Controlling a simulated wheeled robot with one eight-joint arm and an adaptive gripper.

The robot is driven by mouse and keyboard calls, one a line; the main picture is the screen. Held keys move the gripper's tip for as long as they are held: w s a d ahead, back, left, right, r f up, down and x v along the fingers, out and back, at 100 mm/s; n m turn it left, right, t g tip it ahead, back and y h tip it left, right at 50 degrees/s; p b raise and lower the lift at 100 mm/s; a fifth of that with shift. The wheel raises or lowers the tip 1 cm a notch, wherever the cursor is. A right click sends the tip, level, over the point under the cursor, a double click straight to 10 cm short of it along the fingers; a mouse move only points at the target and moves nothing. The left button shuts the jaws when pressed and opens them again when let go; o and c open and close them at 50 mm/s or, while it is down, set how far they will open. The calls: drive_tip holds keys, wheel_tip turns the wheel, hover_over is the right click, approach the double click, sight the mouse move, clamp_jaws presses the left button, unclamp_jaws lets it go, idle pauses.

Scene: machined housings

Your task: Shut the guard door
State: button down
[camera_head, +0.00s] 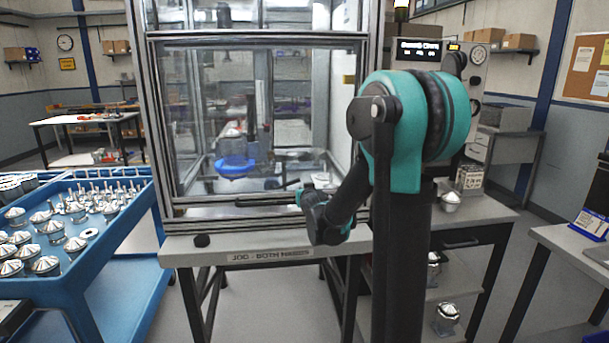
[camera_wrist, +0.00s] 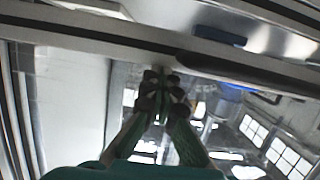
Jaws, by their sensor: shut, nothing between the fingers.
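The guard door (camera_head: 215,110) is a clear panel in a metal frame on the front of the machine enclosure. Its lower rail (camera_head: 205,214) sits low, close above the bench edge; I cannot tell whether any gap is left. A dark bar handle (camera_head: 262,201) runs along the lower part of the door. My gripper (camera_head: 299,197) is shut and empty at the right end of the handle. In the wrist view the closed fingers (camera_wrist: 162,80) point at the metal rail (camera_wrist: 100,37) and dark bar (camera_wrist: 235,70). Contact between them is unclear.
A blue fixture (camera_head: 235,166) stands inside the enclosure. A black knob (camera_head: 202,240) is on the bench front (camera_head: 185,252). A blue cart (camera_head: 120,232) with several metal housings stands at left. A control panel (camera_head: 418,52) and side table (camera_head: 485,222) are at right.

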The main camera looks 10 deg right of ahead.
drive_tip(key=shift+w+f, duration=0.1)
drive_tip(key=shift+f, duration=1.4)
drive_tip(key=s+r, duration=0.6)
drive_tip(key=s, duration=0.4)
drive_tip(key=s+d+f+m+g+h, duration=0.1)
drive_tip(key=s+d+f+g, duration=0.2)
drive_tip(key=s+f, duration=0.45)
drive_tip(key=s+d+f+g+h, duration=0.1)
drive_tip(key=s+d+f+g, duration=0.25)
drive_tip(key=s+f, duration=0.35)
drive_tip(key=s+f+g+y, duration=0.1)
drive_tip(key=s+f, duration=0.3)
drive_tip(key=s, duration=0.4)
drive_tip(key=s+a+f+n+g+y, duration=0.1)
drive_tip(key=s+f+g, duration=0.2)
drive_tip(key=s, duration=0.5)
drive_tip(key=shift+s+a+f, duration=0.15)
drive_tip(key=shift+a+f, duration=0.1)
drive_tip(key=shift+f, duration=0.2)
drive_tip(key=shift+g, duration=0.25)
